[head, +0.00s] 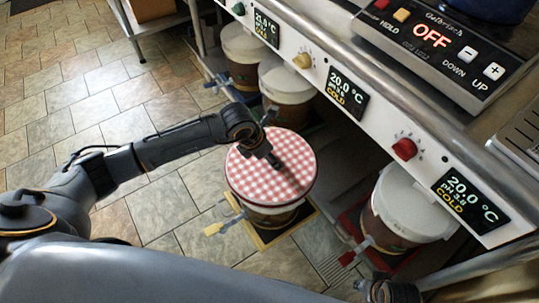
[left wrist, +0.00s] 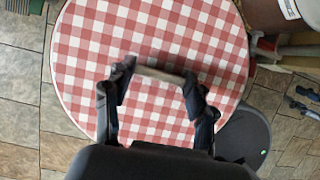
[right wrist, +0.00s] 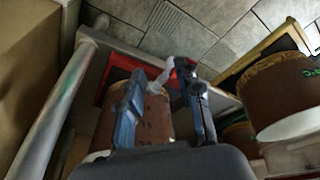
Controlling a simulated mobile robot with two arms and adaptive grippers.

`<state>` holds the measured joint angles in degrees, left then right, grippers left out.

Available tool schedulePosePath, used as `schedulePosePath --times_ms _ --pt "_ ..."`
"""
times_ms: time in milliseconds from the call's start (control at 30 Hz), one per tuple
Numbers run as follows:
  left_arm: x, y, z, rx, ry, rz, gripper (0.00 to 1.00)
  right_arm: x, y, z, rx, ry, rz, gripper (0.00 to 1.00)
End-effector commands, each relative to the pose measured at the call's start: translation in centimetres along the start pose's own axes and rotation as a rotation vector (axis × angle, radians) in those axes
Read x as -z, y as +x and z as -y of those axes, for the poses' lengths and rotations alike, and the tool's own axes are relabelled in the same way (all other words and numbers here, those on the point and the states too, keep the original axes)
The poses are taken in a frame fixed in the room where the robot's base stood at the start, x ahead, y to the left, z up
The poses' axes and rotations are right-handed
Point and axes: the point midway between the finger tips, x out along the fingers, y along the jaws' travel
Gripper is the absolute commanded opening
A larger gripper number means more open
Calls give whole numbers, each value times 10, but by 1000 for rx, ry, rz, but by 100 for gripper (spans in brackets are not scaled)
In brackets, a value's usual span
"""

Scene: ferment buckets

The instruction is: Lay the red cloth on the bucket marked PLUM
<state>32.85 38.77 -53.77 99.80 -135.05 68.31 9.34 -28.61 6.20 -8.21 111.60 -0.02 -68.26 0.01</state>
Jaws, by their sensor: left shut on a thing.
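The red cloth (head: 252,172) is a round, red-and-white checked piece, lying flat at the top of a bucket (head: 270,216) with a yellow tap. I cannot tell whether it rests on the bucket or hangs just above it. My left gripper (head: 275,161) is over its middle. In the left wrist view the cloth (left wrist: 95,50) fills the middle, and the fingers (left wrist: 157,82) are shut on a pale bar there. My right gripper (right wrist: 168,105) is open and empty, above a brown bucket on a red mat. No PLUM mark is readable.
Two white-lidded buckets (head: 286,80) stand farther back under the steel counter (head: 300,30). Another white-lidded bucket (head: 415,205) stands at the right on a red mat. The counter's front edge with knobs and displays overhangs them. The tiled floor at left is clear.

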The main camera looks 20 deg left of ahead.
Motion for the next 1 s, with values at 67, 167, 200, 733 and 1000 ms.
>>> schedulePosePath --times_ms 67,167,200,733,1000 --pt "0 0 0 0 0 1 23 0 0 0 0 0 0 35" --pt "-1 0 0 0 0 1 23 0 0 0 0 0 0 35" --pt "-1 0 0 0 0 1 23 0 0 0 0 0 -1 35" --pt "0 1 0 0 0 1 23 3 -4 0 0 0 -4 35" --pt "0 1 0 0 0 1 23 5 -7 0 0 1 -11 35"
